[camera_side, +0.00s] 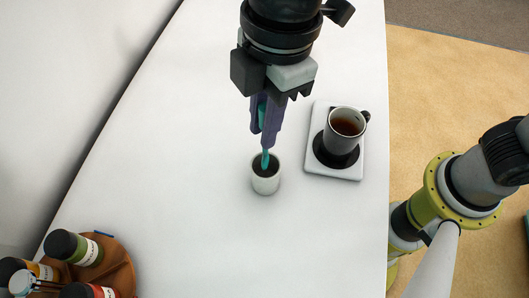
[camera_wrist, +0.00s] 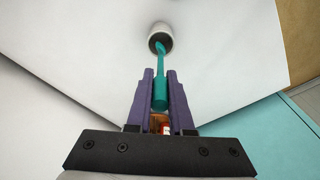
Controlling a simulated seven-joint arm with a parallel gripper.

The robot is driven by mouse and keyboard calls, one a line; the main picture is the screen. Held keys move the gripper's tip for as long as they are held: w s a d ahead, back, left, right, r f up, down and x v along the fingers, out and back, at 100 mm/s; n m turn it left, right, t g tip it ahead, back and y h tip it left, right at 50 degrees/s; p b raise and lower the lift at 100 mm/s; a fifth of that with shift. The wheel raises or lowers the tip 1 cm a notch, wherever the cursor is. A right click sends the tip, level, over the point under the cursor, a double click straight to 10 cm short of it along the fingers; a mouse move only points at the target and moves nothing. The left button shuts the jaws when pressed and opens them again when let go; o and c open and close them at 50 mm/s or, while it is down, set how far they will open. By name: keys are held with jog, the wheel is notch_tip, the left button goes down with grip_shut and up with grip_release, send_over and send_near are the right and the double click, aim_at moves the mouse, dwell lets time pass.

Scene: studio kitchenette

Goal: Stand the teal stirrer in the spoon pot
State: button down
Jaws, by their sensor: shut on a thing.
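The teal stirrer (camera_side: 265,159) is upright in the side view, its lower tip at the mouth of the spoon pot. My gripper (camera_side: 265,132) is shut on its upper part, above the pot. The spoon pot (camera_side: 267,184) is a small white cup with a dark inside, standing on the white counter. In the wrist view the stirrer (camera_wrist: 162,70) runs from between the purple fingers of my gripper (camera_wrist: 160,88) to the opening of the pot (camera_wrist: 158,30). Whether the tip is inside the pot or just over it, I cannot tell.
A mug of dark drink (camera_side: 343,131) stands on a black disc on a white square base (camera_side: 350,172), right of the pot. A round wooden rack (camera_side: 119,268) with several jars is at the lower left. The counter (camera_side: 200,220) around the pot is clear.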

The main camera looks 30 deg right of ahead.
aim_at(264, 153)
jog(key=shift+f, duration=3.15)
jog(key=shift+f, duration=0.1)
jog(key=c, duration=0.8)
grip_release()
jog(key=r, duration=0.4)
jog(key=d+r, duration=0.1)
jog(key=r, duration=0.7)
jog(key=shift+d+r, duration=0.15)
jog(key=shift+d, duration=0.1)
